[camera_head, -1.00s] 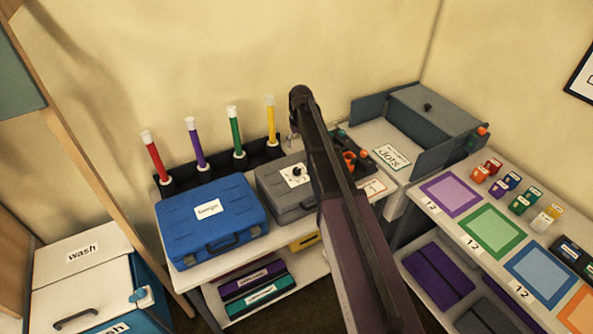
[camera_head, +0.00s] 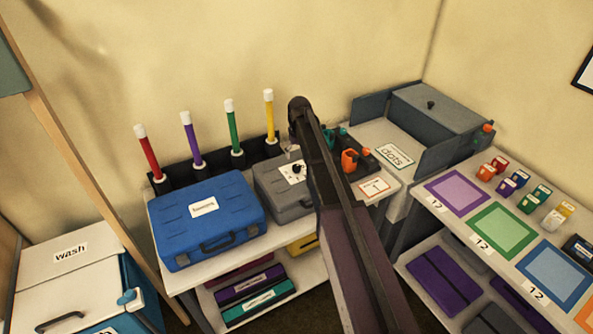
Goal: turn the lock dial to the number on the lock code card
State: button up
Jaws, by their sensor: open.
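The lock dial (camera_head: 298,168) is a small black knob on a white plate on top of the grey case (camera_head: 276,193). Its setting is too small to read. A white card with an orange border (camera_head: 374,187) lies on the table right of my arm and appears to read 1; I take it as the lock code card. My arm crosses the middle of the view and hides the case's right side. My gripper (camera_head: 292,151) shows only as a small grey part just above the dial, open; its fingertips are hard to make out, and I cannot tell whether it touches the dial.
A blue case (camera_head: 207,216) stands left of the grey case. Several coloured tubes (camera_head: 235,130) stand upright in a black rack behind. Orange-handled tools (camera_head: 352,159) and a "dots" card (camera_head: 395,154) lie to the right. A side table with coloured squares (camera_head: 501,231) stands further right.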

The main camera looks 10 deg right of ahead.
aim_at(297, 166)
jog(key=shift+a+f+b, duration=0.1)
jog(key=shift+f+b, duration=2.45)
jog(key=shift+f, duration=0.35)
jog(key=shift+c, duration=0.2)
grip_shut()
